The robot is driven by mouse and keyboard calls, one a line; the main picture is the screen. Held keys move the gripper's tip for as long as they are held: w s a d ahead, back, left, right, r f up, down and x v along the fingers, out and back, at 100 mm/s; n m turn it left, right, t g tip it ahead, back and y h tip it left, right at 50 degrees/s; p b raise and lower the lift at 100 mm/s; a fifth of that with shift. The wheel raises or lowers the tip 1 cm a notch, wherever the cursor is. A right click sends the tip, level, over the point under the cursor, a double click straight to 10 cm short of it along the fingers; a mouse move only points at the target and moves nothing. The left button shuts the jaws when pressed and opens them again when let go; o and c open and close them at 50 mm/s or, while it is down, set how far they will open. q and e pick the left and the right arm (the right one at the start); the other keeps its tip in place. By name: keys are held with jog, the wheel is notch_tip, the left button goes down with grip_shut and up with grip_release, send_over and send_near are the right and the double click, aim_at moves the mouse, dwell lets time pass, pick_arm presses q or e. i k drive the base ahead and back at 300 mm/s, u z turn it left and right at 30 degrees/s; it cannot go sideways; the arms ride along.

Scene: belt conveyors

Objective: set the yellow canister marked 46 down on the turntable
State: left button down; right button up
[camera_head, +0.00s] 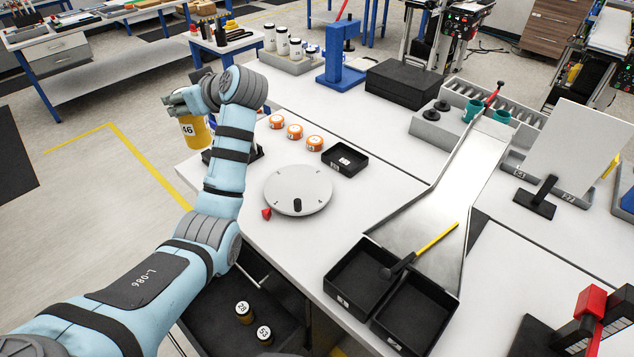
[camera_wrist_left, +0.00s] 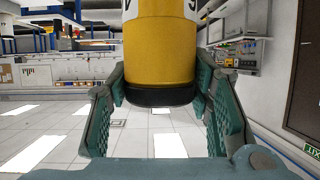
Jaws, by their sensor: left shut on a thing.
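The yellow canister marked 46 (camera_head: 195,132) is in my left gripper (camera_head: 180,104), beyond the left edge of the white table in the head view. In the left wrist view the canister (camera_wrist_left: 160,50) sits between the two green-padded fingers (camera_wrist_left: 160,105), its dark end toward the palm. The gripper is shut on it. The turntable (camera_head: 298,190) is a round light-grey disc on the table, to the right of my left arm. My right gripper is not in view.
Two canisters (camera_head: 254,322) stand in a dark drawer below.

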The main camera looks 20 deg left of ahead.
aim_at(297, 186)
jog(key=z, duration=1.45)
jog(key=k, duration=1.9)
jog(key=u, duration=0.4)
jog(key=i, duration=1.5)
